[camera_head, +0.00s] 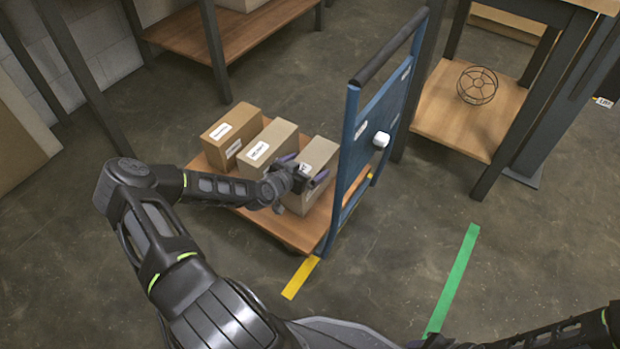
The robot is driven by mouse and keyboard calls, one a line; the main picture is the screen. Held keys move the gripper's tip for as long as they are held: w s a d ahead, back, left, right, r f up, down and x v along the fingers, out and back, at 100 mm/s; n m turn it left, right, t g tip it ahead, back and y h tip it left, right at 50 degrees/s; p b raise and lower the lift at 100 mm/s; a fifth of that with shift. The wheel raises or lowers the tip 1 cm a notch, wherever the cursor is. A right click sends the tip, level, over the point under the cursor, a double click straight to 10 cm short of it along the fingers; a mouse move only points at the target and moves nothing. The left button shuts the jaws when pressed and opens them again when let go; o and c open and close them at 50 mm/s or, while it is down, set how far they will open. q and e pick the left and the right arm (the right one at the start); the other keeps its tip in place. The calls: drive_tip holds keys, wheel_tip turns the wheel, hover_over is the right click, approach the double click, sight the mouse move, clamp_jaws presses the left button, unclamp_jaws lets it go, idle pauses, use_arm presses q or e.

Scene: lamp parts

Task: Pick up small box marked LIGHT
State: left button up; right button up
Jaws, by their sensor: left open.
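Three cardboard boxes stand in a row on a cart's wooden deck: a left box (231,134), a middle box (268,150) and a right box (320,156). Each carries a white label, but the print is too small to read, so I cannot tell which is marked LIGHT. My left gripper (307,174) is open over the right box, its fingers near the box's top and partly hiding its label. I cannot tell whether they touch it. My right arm comes in at the lower right, with its gripper end (436,342) cut by the bottom edge.
The cart's blue upright panel (375,125) with a dark handle stands close to the right box. A wooden shelf (462,112) on the right holds a wire lamp cage (477,85). Another shelf (225,35) is behind. Floor between the yellow (300,277) and green (455,279) strips is clear.

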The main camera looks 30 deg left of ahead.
use_arm(q)
drive_tip(key=shift+w, duration=0.2)
drive_tip(key=shift+c, duration=0.2)
drive_tip(key=c, duration=2)
